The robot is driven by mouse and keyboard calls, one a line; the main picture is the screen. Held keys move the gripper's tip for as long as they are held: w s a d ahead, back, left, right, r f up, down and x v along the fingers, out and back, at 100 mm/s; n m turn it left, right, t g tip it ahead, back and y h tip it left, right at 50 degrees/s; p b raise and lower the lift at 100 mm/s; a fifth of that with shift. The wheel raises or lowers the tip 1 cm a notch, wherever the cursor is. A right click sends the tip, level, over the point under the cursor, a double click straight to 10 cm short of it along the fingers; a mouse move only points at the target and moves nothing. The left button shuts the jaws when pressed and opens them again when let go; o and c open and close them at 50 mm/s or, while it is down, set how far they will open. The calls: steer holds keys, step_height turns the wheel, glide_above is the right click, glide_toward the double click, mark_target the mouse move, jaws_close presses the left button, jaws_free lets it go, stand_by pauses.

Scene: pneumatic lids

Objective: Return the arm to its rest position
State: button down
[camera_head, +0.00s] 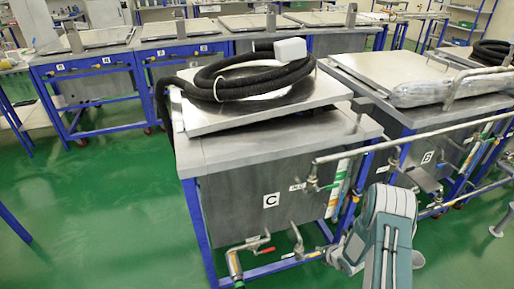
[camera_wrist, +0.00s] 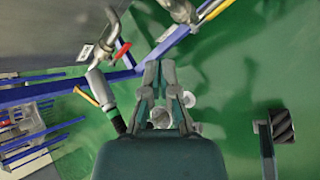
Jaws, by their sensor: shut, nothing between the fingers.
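My gripper (camera_wrist: 158,68) is in the lower middle of the wrist view. Its two fingers come together at the tips, with nothing between them. Below them is green floor, and a valve with a red handle (camera_wrist: 122,52) and blue frame bars show at upper left, apart from the fingers. In the head view my grey and teal arm stands at the lower right, in front of the tank marked C (camera_head: 250,190). I cannot make out the fingertips in that view.
Tank C bears a metal lid (camera_head: 195,120) with a coiled black hose (camera_head: 240,80) on top. Pipes and valves (camera_head: 250,250) stick out from its front. Tank B (camera_head: 430,155) stands at right, with a pipe rail (camera_head: 420,135) across. Green floor (camera_head: 90,210) is open at left.

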step_height(320, 180, up, 28)
steer(key=w+d+m+h, duration=0.1)
steer(key=m+h, duration=0.4)
steer(key=m, duration=0.6)
steer(key=s+a+r+m+g, duration=0.1)
steer(key=s+r+m, duration=0.3)
steer(key=r, duration=0.3)
steer(key=s+a+r+m, duration=0.2)
steer(key=s+r+m, duration=0.2)
steer(key=r, duration=0.2)
steer(key=s+a+r+m, duration=0.2)
steer(key=s+r+m, duration=0.1)
steer(key=s, duration=0.5)
steer(key=s+a+r+m+g+y, duration=0.1)
steer(key=s+a+r+m, duration=0.1)
steer(key=s+m, duration=0.3)
steer(key=s+a+r+m, duration=0.3)
steer(key=s+m, duration=0.1)
steer(key=s, duration=0.7)
steer(key=shift+a+r+g, duration=0.35)
steer(key=shift+g, duration=0.05)
